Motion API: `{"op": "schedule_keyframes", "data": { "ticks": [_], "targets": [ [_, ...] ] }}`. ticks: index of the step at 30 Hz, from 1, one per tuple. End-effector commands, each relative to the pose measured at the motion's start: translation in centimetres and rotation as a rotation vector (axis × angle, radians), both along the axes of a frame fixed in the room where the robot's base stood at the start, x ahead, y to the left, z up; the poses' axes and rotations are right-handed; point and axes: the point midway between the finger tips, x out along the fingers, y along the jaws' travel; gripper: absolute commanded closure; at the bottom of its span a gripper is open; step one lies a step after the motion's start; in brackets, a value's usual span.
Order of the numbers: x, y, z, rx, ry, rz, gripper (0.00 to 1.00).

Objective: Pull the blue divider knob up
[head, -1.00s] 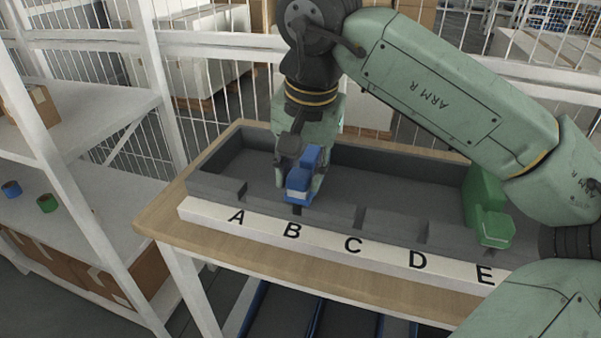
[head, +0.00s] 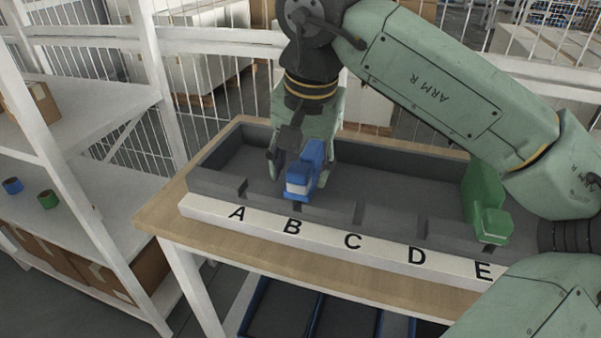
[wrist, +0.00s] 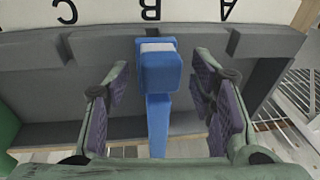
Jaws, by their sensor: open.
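The blue divider (head: 315,163) stands upright in the grey tray at slot B, and its knob (head: 299,184) juts out at the front above the letter. In the wrist view the blue knob (wrist: 160,68) is in the middle, with the divider (wrist: 158,122) running back from it. My gripper (head: 302,180) is over slot B. In the wrist view its fingers (wrist: 162,92) are open, one on each side of the blue divider, with a gap on both sides. Neither finger appears to touch it.
The grey tray (head: 400,180) lies on a wooden-topped table (head: 160,218), with a white strip lettered A to E in front. A green divider (head: 487,215) stands at slot E. White shelves (head: 100,200) are at the left, wire fencing behind.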

Motion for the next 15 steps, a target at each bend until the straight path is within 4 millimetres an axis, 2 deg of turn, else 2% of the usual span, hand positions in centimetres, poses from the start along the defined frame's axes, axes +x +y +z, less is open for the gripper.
{"op": "schedule_keyframes", "data": {
  "ticks": [8, 15],
  "targets": [
    [0.0, 0.0, 0.2, 0.0, 0.0, 0.0, 0.5],
    [-0.3, -0.2, 2.2, 0.0, 0.0, -0.001, 0.5]
  ]
}}
